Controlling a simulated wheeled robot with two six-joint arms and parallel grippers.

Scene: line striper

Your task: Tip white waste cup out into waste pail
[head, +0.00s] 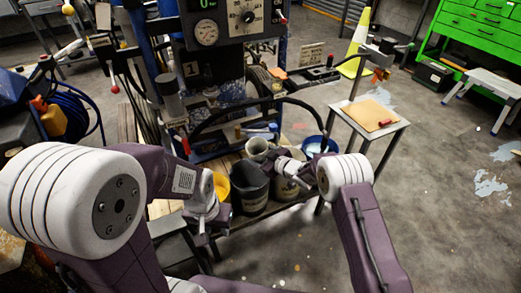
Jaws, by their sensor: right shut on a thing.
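The pale waste cup (257,148) is in my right gripper (275,155), which comes in from the right and is shut on it. The cup is above or just behind the rim of a dark pail (250,190), with its mouth showing; its exact tilt is hard to tell. I cannot read from here which pail is the waste pail. A second pail, greyish (286,188), stands right of the dark one, partly behind my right wrist. My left gripper (204,228) hangs to the left of the dark pail, and its finger gap is not clear.
A yellow container (218,186) stands left of the dark pail. A blue bucket (318,146) with pale contents is behind my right arm. A small side table (368,113) holds a tan board and a red object. The striper machine (228,40) rises behind.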

